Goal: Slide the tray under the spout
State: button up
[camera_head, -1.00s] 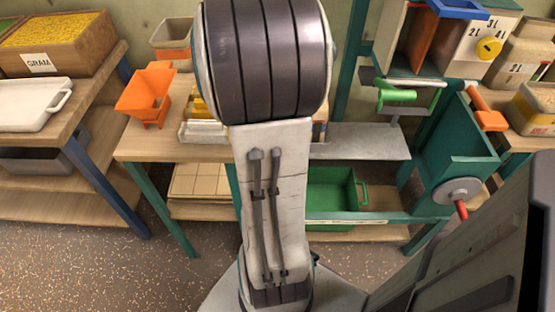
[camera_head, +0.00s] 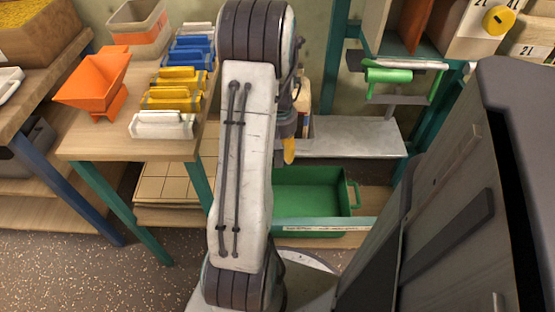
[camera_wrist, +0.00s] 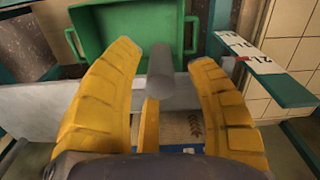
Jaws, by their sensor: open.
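The green tray (camera_head: 311,226) sits on the low wooden shelf, below the grey metal ledge. It looks empty, and my arm hides its left part. A handle shows on its right side. In the wrist view the tray (camera_wrist: 130,42) is at the top, beyond my fingertips. My gripper (camera_wrist: 165,55) is open, with its yellow fingers spread and apart from the tray. In the head view one yellow fingertip of my gripper (camera_head: 289,150) shows above the tray. A grey cylindrical part (camera_wrist: 160,78) shows between the fingers; I cannot tell whether it is the spout.
The grey metal ledge (camera_head: 355,138) juts out above the tray. A green-handled part (camera_head: 390,75) is above it. A labelled rail (camera_head: 325,224) runs along the tray's front. Speckled floor is clear at lower left.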

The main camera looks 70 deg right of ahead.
jog(key=shift+f+b, duration=0.5)
jog(key=shift+f, duration=1.55)
jog(key=shift+c, duration=0.3)
grip_shut()
